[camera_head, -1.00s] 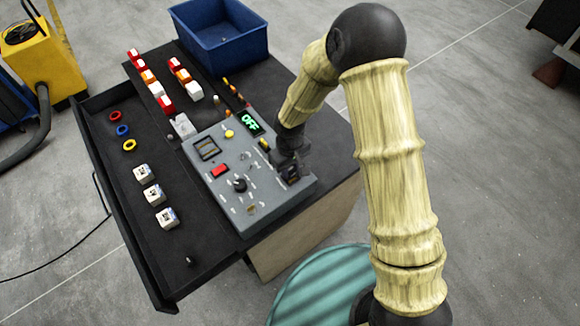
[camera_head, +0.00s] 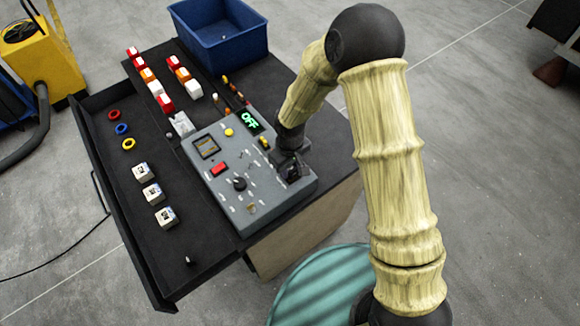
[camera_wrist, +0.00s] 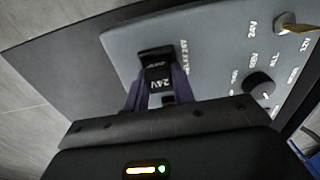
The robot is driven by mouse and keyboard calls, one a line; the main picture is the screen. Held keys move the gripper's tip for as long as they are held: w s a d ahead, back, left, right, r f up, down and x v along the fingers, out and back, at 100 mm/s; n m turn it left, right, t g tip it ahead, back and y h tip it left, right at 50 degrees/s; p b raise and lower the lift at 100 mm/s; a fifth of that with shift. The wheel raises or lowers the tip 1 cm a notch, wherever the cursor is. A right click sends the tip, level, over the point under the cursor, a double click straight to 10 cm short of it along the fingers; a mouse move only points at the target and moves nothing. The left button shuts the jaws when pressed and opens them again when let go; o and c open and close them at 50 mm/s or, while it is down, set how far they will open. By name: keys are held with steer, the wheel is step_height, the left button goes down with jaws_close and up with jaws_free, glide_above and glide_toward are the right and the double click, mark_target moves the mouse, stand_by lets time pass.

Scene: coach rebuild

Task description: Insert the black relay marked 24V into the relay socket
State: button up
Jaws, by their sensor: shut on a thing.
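The black relay marked 24V (camera_wrist: 158,76) is between the fingers of my gripper (camera_wrist: 160,92) in the wrist view. Its white 24V print faces the camera. My gripper is shut on it. In the head view my gripper (camera_head: 291,170) is at the right part of the grey control panel (camera_head: 235,187). The relay socket cannot be made out; the relay and gripper cover that part of the panel. I cannot tell whether the relay is seated or just above the panel.
Several small coloured parts lie on the dark table to the left. A blue bin (camera_head: 222,38) stands at the back.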

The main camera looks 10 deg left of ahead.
steer(key=shift+f, duration=0.1)
steer(key=o, duration=1)
steer(key=shift+o, duration=0.2)
step_height(320, 180, up, 17)
steer(key=b, duration=0.2)
steer(key=shift+r+b, duration=0.2)
steer(key=shift+b, duration=0.15)
